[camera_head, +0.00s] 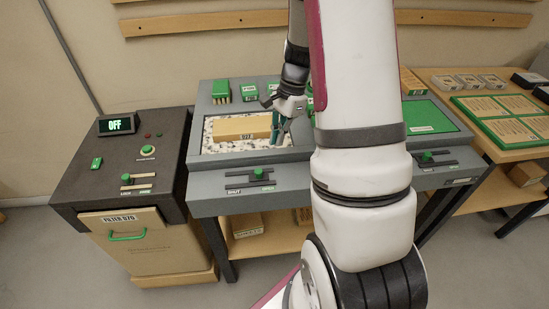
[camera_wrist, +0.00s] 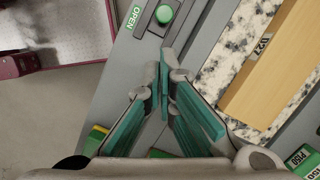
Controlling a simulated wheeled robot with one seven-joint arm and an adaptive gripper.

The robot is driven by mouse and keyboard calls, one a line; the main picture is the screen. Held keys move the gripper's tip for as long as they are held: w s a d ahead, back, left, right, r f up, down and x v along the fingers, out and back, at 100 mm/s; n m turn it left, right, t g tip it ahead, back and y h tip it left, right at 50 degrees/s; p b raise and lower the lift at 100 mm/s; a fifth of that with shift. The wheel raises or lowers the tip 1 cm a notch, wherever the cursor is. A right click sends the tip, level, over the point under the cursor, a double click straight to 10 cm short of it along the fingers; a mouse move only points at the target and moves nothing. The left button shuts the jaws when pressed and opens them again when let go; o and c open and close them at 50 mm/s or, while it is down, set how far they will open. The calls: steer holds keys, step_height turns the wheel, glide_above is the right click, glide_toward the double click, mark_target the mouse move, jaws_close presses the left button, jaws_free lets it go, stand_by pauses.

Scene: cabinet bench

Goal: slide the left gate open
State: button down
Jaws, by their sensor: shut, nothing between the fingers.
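The left gate's slider is a green knob (camera_head: 258,174) in a dark slot on the bench front. It sits toward the slot's right end, marked OPEN, and the knob also shows at the top of the wrist view (camera_wrist: 164,14). Above the slider, the left well (camera_head: 206,140) is uncovered, showing a speckled bed and a labelled tan block (camera_head: 243,127). My gripper (camera_head: 279,131) is shut and empty near the block's right end. In the wrist view its teal fingertips (camera_wrist: 168,75) meet above the grey surface between knob and well, apart from the knob.
A green panel (camera_head: 428,116) covers the right well, with its own slider knob (camera_head: 427,156) in front. My arm hides the bench's middle. A dark filter machine (camera_head: 125,165) reading OFF stands at the left. Small green boxes (camera_head: 221,90) line the bench's back.

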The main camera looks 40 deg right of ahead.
mark_target(259, 174)
steer(key=x, duration=1)
steer(key=w+a, duration=0.1)
steer(key=a, duration=0.1)
steer(key=w+a, duration=0.1)
steer(key=a, duration=0.1)
steer(key=w+a, duration=0.2)
steer(key=shift+a+r+b, duration=0.1)
steer(key=shift+b, duration=0.25)
